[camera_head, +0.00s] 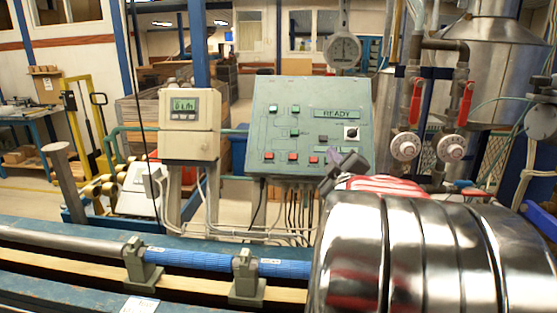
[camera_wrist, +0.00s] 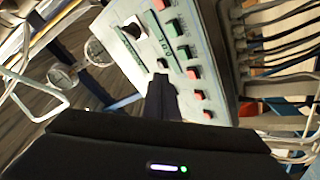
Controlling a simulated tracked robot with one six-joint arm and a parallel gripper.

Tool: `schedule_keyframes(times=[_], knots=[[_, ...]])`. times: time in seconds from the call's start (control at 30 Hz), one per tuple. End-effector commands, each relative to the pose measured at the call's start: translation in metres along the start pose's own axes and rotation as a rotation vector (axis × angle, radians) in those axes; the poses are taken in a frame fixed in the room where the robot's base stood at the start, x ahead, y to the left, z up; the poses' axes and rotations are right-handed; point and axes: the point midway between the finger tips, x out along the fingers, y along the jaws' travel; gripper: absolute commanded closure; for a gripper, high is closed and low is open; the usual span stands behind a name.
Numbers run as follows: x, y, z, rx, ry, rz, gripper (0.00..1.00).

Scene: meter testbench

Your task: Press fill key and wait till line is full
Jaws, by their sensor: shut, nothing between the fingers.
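The grey-green control panel (camera_head: 257,125) stands in the middle of the head view, with green keys (camera_head: 294,132), red keys (camera_head: 292,157), a dark key (camera_head: 323,139), a black knob (camera_head: 351,132) and a display reading READY (camera_head: 338,114). My gripper (camera_head: 333,172) is shut and empty at the panel's lower right. In the wrist view, my gripper (camera_wrist: 162,82) points at the panel (camera_wrist: 222,65), its tips close to the dark key (camera_wrist: 162,64). Contact cannot be told.
A beige meter with a small display (camera_head: 184,105) stands left of the panel. A blue pipe (camera_head: 200,259) in grey clamps runs across the front. Cables (camera_head: 290,205) hang below the panel.

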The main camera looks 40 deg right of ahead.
Motion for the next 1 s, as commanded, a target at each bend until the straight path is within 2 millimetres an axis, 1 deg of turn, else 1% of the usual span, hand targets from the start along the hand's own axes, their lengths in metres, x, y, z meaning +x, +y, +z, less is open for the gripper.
schedule_keyframes(times=[0.2, 0.4, 1.0], knots=[[0.016, -0.013, 0.012, 0.001, 0.0, -0.003, 1.0], [0.025, -0.019, 0.018, 0.001, 0.0, -0.001, 1.0], [0.026, -0.02, 0.018, 0.0, 0.001, -0.001, 1.0]])
